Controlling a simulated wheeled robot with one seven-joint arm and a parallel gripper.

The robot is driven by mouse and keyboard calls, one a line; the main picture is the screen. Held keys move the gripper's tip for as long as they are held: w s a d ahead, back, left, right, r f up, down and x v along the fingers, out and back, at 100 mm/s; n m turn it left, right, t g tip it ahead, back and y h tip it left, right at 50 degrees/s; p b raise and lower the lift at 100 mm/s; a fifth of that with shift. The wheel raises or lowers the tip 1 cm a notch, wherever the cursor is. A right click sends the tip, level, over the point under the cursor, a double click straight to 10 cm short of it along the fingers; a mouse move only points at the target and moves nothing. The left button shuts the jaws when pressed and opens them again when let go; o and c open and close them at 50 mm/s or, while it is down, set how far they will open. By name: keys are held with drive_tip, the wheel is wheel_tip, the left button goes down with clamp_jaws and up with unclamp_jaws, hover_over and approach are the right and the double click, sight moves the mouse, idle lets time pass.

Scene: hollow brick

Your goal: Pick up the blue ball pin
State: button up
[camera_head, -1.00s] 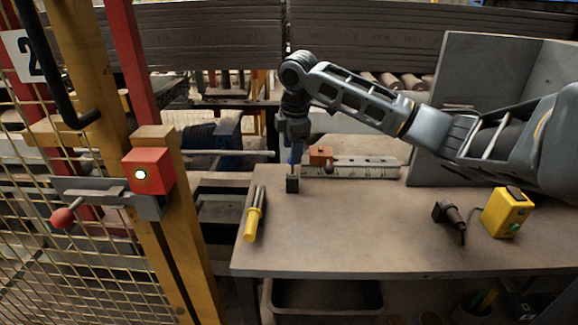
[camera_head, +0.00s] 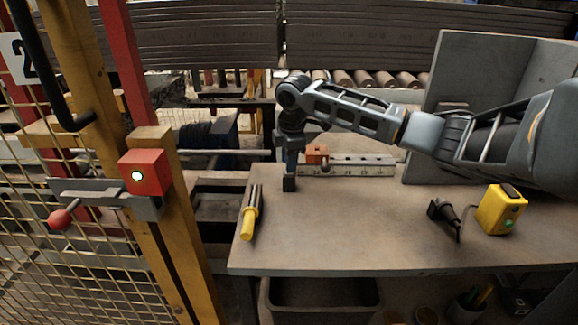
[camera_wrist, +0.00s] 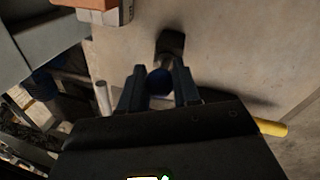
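The blue ball pin (camera_wrist: 159,82) shows in the wrist view as a round blue ball with a short pale stem beyond it, leading to a dark block (camera_wrist: 171,44). In the head view the dark block (camera_head: 289,184) stands on the table near its left part, directly under my gripper (camera_head: 290,166). My gripper points down, and its two fingers (camera_wrist: 160,71) stand on either side of the ball in the wrist view. Narrow gaps seem to show between ball and fingers, so it looks open. In the head view the fingers hide most of the pin.
A yellow-handled tool (camera_head: 249,222) lies left of the block near the table (camera_head: 330,250) edge. Behind are an orange-red block (camera_head: 316,152) and a pale ruler-like bar (camera_head: 360,166). A yellow box (camera_head: 500,210) and black plug-like item (camera_head: 443,212) lie right. The table middle is clear.

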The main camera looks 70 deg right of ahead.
clamp_jaws()
